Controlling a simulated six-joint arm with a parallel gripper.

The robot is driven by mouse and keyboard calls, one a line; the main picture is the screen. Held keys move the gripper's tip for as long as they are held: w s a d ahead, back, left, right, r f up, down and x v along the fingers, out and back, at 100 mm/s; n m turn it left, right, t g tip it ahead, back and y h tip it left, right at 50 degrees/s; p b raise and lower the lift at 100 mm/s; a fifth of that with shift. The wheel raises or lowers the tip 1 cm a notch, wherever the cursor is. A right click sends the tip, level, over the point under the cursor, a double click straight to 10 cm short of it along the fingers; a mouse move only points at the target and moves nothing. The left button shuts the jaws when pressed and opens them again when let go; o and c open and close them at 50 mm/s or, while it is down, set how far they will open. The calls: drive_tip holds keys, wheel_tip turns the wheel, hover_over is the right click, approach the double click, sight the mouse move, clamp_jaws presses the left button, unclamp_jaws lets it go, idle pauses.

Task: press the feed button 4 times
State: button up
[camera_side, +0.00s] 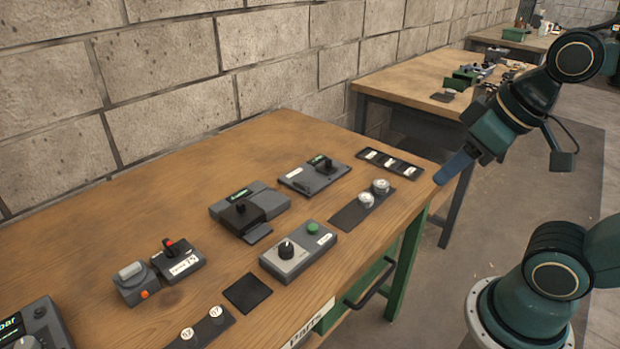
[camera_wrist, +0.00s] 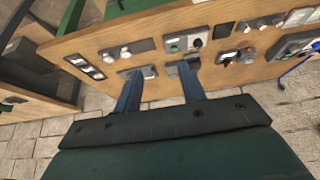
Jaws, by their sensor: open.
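A grey control box (camera_side: 270,264) sits near the front edge of the wooden table. It carries a round green button (camera_side: 313,228) on its right part and a black knob (camera_side: 287,249) on a pale plate. A small label beside the button is too small to read, so I cannot tell whether this is the feed button. In the wrist view the green button (camera_wrist: 174,49) shows beyond my fingers. My gripper (camera_side: 439,181) hangs off the right end of the table, apart from the box. Its two blue fingers (camera_wrist: 158,72) are open and empty.
Behind are grey devices with black levers (camera_side: 240,214). A red-topped joystick box (camera_side: 179,263) is at left. A block wall (camera_side: 170,80) backs the table.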

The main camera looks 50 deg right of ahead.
clamp_jaws()
idle(1.4)
